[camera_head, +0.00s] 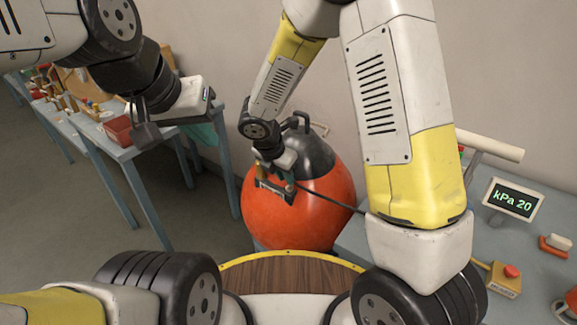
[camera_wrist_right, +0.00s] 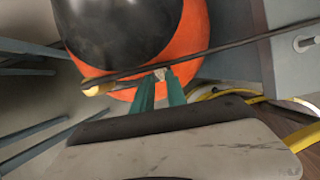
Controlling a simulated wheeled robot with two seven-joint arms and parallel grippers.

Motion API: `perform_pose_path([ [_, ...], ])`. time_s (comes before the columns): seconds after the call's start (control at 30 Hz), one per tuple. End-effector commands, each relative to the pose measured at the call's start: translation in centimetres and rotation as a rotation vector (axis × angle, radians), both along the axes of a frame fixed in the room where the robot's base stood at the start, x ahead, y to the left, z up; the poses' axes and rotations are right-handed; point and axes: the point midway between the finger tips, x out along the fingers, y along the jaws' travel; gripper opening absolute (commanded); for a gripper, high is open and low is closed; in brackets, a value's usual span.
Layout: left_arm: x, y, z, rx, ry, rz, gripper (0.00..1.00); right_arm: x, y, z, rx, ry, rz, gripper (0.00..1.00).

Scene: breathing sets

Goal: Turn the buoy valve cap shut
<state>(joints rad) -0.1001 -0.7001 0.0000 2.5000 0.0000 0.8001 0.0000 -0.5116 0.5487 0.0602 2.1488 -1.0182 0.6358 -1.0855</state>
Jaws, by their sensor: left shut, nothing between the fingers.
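The buoy (camera_head: 318,212) is a large orange ball with a black top and handle, standing on the floor between the benches. In the right wrist view the buoy (camera_wrist_right: 190,38) fills the top. My right gripper (camera_head: 275,190) is at its near side. In the wrist view its green fingers (camera_wrist_right: 159,80) stand a little apart, with a small pale piece (camera_wrist_right: 160,73) at their tips against the orange surface. I cannot tell whether this is the valve cap or whether it is gripped. My left gripper (camera_head: 146,134) is shut and empty, well left of the buoy.
A black hose (camera_wrist_right: 195,53) with a brass end (camera_wrist_right: 92,91) crosses close by the right fingertips. The right bench holds a display (camera_head: 513,198) reading kPa 20 and a red button box (camera_head: 507,277). A left bench (camera_head: 110,140) carries a red bin (camera_head: 118,130).

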Motion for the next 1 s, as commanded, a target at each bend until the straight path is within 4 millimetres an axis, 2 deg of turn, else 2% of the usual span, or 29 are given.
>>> perform_pose_path([
  [0.1,0.0,0.0,0.0,0.000,0.000,0.000,0.00,0.5,-0.5,-1.8,-0.002,0.002,-0.001,0.17],
  [0.3,0.0,0.0,0.0,0.000,0.000,0.000,0.00,1.2,-0.9,-3.6,0.001,0.001,-0.001,0.17],
  [0.6,0.0,0.0,0.0,0.000,0.000,0.000,0.00,1.3,-0.9,-3.8,0.003,-0.001,-0.003,0.17],
  [0.7,0.0,0.0,0.0,0.000,0.000,0.000,0.00,1.3,-0.9,-3.8,0.003,-0.001,-0.003,0.00],
  [1.0,0.0,0.0,0.0,0.000,0.000,0.000,0.00,1.3,-0.9,-3.8,0.003,-0.001,-0.007,0.00],
])
